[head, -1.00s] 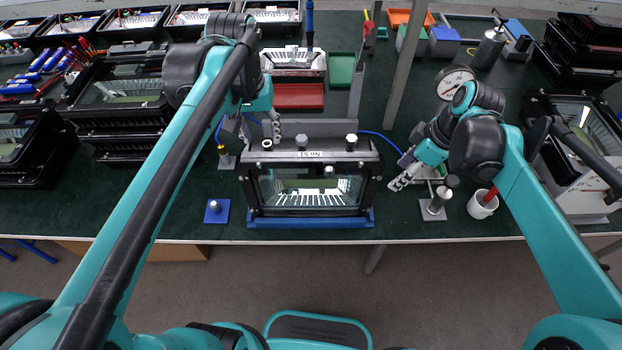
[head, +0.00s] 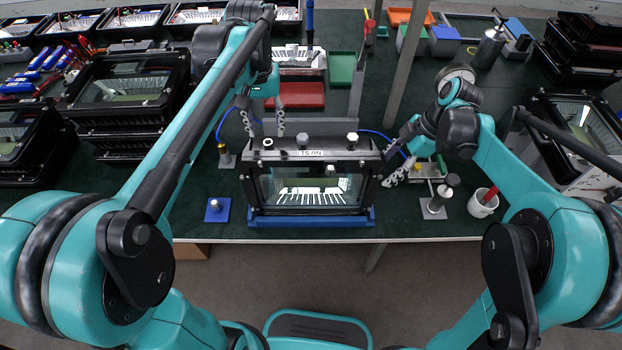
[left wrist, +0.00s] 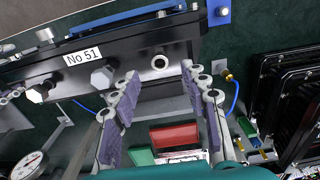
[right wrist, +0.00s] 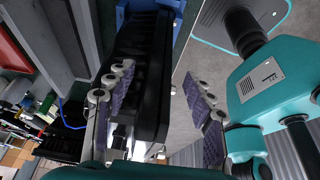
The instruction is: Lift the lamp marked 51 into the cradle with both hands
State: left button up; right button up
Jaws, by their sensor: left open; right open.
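The lamp marked No 51 (head: 312,167) is a black housing with a glass front, upright on the bench in the middle of the head view. Its label shows in the left wrist view (left wrist: 84,57). A blue bar (head: 310,219) runs along its foot; I cannot tell whether this is the cradle. My left gripper (head: 265,122) is open behind the lamp's left end, its fingers (left wrist: 160,78) pointing at the lamp's edge. My right gripper (head: 396,165) is open at the lamp's right end; the black end (right wrist: 150,85) shows between its fingers (right wrist: 157,78).
A grey block (head: 318,127) stands right behind the lamp, with a grey post rising from it. Stacked black housings (head: 130,95) are at the left. A white mug (head: 482,205) and a small post stand (head: 436,206) are at the right. A blue block (head: 217,210) lies front left.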

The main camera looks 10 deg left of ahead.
aim_at(267, 137)
pick_arm(q)
jog(key=shift+f, duration=2.1)
pick_arm(e)
jog(key=shift+x, duration=2.05)
pick_arm(q)
grip_shut()
pick_arm(e)
jog(key=c, duration=1)
grip_shut()
